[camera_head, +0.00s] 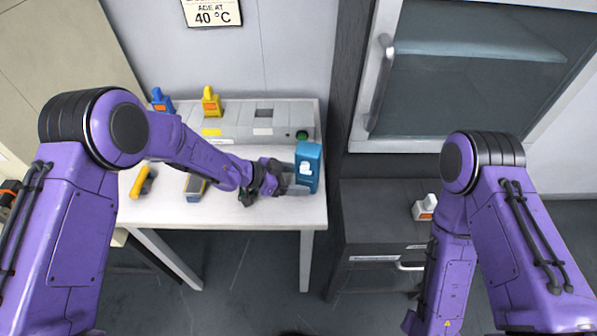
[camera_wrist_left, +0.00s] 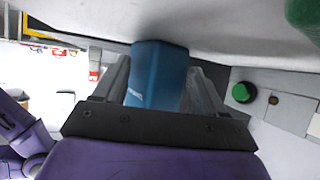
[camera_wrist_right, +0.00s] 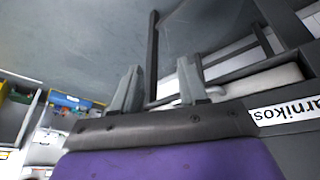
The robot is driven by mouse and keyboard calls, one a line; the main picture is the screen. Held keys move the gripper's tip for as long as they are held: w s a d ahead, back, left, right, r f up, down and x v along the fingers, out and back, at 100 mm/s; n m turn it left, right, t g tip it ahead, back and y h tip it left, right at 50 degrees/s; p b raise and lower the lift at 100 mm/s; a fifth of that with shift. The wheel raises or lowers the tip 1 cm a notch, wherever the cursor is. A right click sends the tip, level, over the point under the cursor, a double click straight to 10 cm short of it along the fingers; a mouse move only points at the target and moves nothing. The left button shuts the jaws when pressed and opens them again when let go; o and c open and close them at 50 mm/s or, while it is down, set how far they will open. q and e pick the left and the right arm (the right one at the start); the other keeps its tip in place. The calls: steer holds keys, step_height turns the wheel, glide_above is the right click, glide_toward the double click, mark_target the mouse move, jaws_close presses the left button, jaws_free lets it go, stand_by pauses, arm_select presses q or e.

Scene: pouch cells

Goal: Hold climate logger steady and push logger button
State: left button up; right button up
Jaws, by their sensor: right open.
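The climate logger (camera_head: 309,152) is a blue upright block with a white part on its front, at the right end of the white table. It also shows in the left wrist view (camera_wrist_left: 158,75) between the fingers. My left gripper (camera_head: 295,180) is shut on the logger, with one finger against each side. My right gripper (camera_wrist_right: 160,90) is open and empty in the right wrist view, in front of a grey surface, away from the logger. In the head view its fingers are hidden behind my right arm. The logger's button cannot be made out clearly.
The white table (camera_head: 240,214) holds a grey unit (camera_head: 240,120), a yellow item (camera_head: 142,182) and a small blue-yellow device (camera_head: 196,187). A dark cabinet with a glass door (camera_head: 480,80) stands to the right.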

arm_select(q)
steer(key=c, duration=0.6)
arm_select(e)
jaws_close()
stand_by(1.5)
